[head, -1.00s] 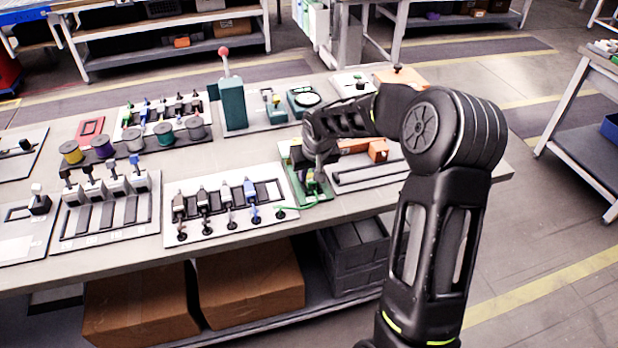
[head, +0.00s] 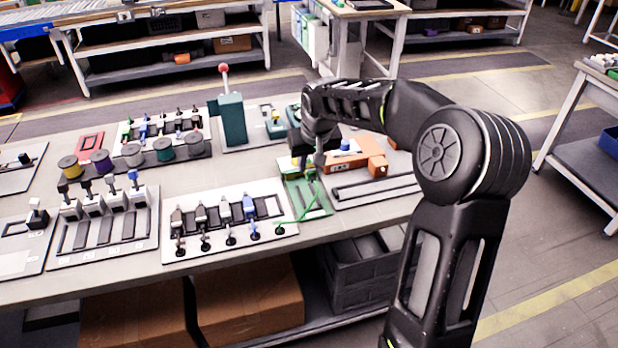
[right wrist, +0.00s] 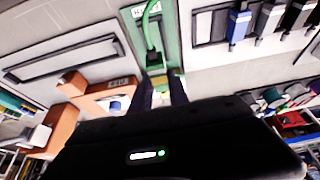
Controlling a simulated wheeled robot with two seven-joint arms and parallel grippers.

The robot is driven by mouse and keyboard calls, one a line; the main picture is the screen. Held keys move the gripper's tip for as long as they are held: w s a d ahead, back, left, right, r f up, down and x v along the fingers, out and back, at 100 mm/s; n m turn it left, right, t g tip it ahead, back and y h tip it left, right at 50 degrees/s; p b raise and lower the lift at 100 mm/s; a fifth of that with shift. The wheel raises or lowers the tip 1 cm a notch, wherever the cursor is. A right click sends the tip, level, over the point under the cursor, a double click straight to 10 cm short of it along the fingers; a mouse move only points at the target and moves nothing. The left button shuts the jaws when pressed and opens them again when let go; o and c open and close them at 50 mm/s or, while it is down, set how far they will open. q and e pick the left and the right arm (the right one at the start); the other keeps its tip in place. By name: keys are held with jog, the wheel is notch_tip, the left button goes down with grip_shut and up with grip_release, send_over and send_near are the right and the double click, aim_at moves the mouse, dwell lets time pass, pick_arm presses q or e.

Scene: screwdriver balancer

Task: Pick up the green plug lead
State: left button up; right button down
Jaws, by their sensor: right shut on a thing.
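The green plug lead (head: 316,190) runs from the front right of the white lead board (head: 215,232) up over the green board (head: 297,192) to my right gripper (head: 309,163). In the right wrist view the green lead (right wrist: 147,20) ends in a dark plug (right wrist: 153,58) just beyond the fingertips. My right gripper (right wrist: 165,88) is shut on the plug end of the lead, which seems to be held above the green board. The fingers hide part of the plug. My left gripper is not in view.
An orange block fixture (head: 368,155) stands close to the right of the gripper, behind a slotted board (head: 375,190). A teal box with a red-knobbed lever (head: 232,115) stands behind to the left. Spools (head: 163,150) and upright tools fill the table's left side.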

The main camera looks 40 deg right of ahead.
jog(key=shift+r, duration=0.7)
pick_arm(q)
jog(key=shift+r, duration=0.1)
